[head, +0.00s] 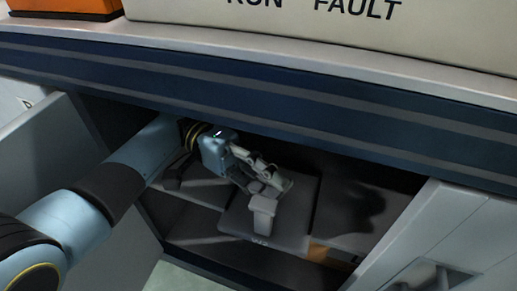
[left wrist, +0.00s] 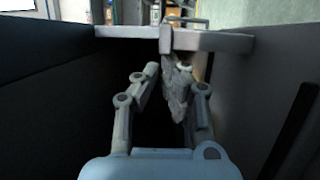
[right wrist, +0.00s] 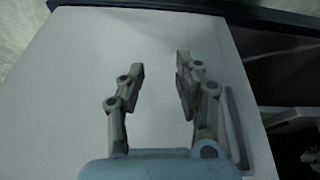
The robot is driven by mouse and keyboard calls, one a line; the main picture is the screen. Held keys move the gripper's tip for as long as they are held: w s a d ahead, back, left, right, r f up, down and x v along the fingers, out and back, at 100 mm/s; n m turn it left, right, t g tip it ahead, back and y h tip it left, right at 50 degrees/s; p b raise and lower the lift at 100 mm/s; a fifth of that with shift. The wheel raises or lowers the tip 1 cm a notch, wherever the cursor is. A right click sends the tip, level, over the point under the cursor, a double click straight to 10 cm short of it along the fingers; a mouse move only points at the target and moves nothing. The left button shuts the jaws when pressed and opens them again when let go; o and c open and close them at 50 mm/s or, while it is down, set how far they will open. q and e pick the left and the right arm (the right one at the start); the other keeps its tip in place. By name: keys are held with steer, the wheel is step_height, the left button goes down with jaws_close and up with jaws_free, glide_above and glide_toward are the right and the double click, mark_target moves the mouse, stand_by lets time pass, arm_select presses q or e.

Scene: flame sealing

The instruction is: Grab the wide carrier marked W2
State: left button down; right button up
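The wide carrier (head: 285,236) is a flat grey piece in the open cabinet under the bench, with a pale upright handle (head: 263,214) and a faint mark, probably W2, at its front. My left gripper (head: 280,186) is inside the cabinet, just behind the handle in the head view. In the left wrist view its fingers (left wrist: 166,72) are partly open, with a gap between the tips. A pale grey bar (left wrist: 215,41) with a short post crosses just beyond them; contact cannot be told. My right gripper (right wrist: 159,66) is open and empty before a pale flat panel (right wrist: 75,90).
Cabinet doors stand open at left (head: 95,190) and right (head: 440,225). The dark blue bench edge (head: 250,88) runs close above my left arm. A shelf (head: 195,228) lies left of the carrier, and a dark compartment (head: 345,215) is on its right.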

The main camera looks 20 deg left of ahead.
arm_select(q)
steer(key=shift+s+d+r+p, duration=0.15)
steer(key=shift+s+p, duration=0.2)
steer(key=shift+s, duration=0.45)
arm_select(e)
steer(key=shift+s+d+r+g, duration=0.2)
steer(key=shift+s+r+g, duration=0.1)
steer(key=shift+s+g, duration=0.15)
